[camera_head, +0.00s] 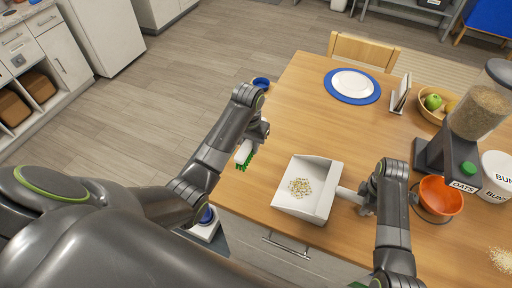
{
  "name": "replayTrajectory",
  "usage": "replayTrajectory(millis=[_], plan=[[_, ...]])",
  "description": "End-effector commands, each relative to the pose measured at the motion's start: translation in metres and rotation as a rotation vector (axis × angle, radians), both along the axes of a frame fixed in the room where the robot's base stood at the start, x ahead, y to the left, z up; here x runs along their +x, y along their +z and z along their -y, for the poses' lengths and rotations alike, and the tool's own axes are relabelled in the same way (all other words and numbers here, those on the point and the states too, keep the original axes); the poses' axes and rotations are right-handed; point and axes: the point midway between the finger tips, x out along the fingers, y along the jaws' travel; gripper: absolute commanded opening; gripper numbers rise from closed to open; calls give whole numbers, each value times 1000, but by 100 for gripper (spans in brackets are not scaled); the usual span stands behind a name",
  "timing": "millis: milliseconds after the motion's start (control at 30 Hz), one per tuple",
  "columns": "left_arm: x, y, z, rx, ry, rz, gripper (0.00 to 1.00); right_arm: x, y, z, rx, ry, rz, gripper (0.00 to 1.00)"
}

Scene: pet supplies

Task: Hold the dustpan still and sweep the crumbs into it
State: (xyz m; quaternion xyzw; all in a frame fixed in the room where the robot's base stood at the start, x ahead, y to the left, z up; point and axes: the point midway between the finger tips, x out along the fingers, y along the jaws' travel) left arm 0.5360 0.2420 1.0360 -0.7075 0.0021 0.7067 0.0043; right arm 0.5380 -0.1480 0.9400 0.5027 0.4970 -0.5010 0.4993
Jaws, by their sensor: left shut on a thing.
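The white dustpan (322,217) rests on the wooden table near its front edge. A pile of pale crumbs (299,187) lies inside it. Its handle (350,195) points right into my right gripper (366,202), which looks shut around it; the fingers are partly hidden by the wrist. My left gripper (256,141) is shut on a small brush (243,154) with a white body and green bristles. The brush is left of the dustpan, by the table's left edge and apart from the pan. The arm hides part of the brush.
More crumbs (502,260) lie on the table at the far right. An orange bowl (441,197), an oats dispenser (458,150) and a white canister (497,172) stand right of my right arm. A plate on a blue mat (352,99) lies at the back. The table's middle is clear.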

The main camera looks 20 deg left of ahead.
Motion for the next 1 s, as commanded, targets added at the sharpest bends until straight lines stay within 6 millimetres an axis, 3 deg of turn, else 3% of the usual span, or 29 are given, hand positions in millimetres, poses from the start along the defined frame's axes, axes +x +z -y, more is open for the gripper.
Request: replayTrajectory(millis=[367, 400, 567, 867, 1000], plan=[[0, -1, 1, 0, 0, 1, 1, -6, -6, 0, 0, -1, -16, 0], [0, -1, 1, 0, 0, 0, 1, -5, -6, 0, 0, -1, -16, 32], [0, -1, 1, 0, 0, 1, 1, -3, -4, 0, 0, -1, -10, 52], [0, 0, 1, 0, 0, 1, 1, -1, 0, 0, 0, 0, -5, 52], [0, 0, 1, 0, 0, 1, 1, 0, 11, 0, 0, 0, -1, 52]])
